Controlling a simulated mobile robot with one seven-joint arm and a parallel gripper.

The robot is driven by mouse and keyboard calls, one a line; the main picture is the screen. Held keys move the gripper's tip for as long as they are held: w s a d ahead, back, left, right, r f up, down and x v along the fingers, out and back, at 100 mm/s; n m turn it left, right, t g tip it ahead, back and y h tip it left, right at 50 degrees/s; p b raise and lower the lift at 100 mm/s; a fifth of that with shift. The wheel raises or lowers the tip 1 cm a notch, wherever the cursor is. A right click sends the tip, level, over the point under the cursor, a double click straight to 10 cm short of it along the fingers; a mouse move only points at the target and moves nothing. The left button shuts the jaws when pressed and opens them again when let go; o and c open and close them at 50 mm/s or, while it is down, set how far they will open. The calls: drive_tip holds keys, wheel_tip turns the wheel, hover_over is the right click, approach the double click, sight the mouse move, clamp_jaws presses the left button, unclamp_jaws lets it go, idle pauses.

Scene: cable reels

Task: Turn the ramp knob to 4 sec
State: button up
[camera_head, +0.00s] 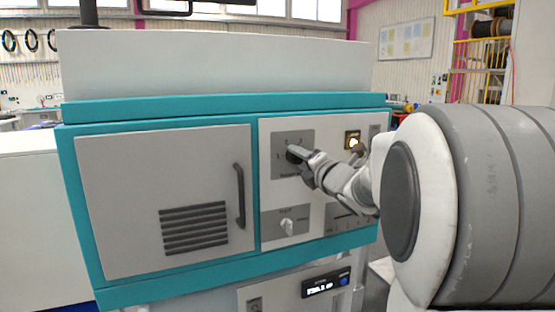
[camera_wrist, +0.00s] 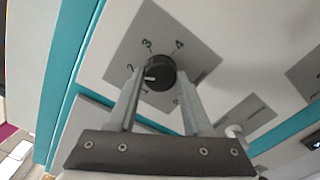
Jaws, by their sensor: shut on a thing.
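The ramp knob (camera_wrist: 160,73) is a round black knob with a short white mark, on a grey label plate (camera_wrist: 135,40). The numbers 2, 3 and 4 show around it in the wrist view, with 4 at the upper right. The white mark lies on the knob's left side, roughly toward the 2; its exact setting is hard to tell. My gripper (camera_wrist: 155,90) is shut on the knob, one finger on each side. In the head view my gripper (camera_head: 298,156) covers most of the knob, in front of the grey plate (camera_head: 290,137).
A lit yellow-framed button (camera_head: 352,140) is to the right, near my arm. A vented grey door (camera_head: 130,200) with a dark handle (camera_head: 239,195) is on the left. A small display (camera_head: 325,284) is underneath.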

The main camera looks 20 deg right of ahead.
clamp_jaws()
drive_tip(key=shift+m, duration=0.4)
drive_tip(key=shift+d+r+m+p, duration=0.1)
drive_tip(key=shift+m+p, duration=2.1)
drive_tip(key=shift+m, duration=3.55)
drive_tip(key=shift+r+m+p, duration=0.1)
drive_tip(key=shift+m+p, duration=2.1)
drive_tip(key=shift+m, duration=3.55)
drive_tip(key=shift+f, duration=0.1)
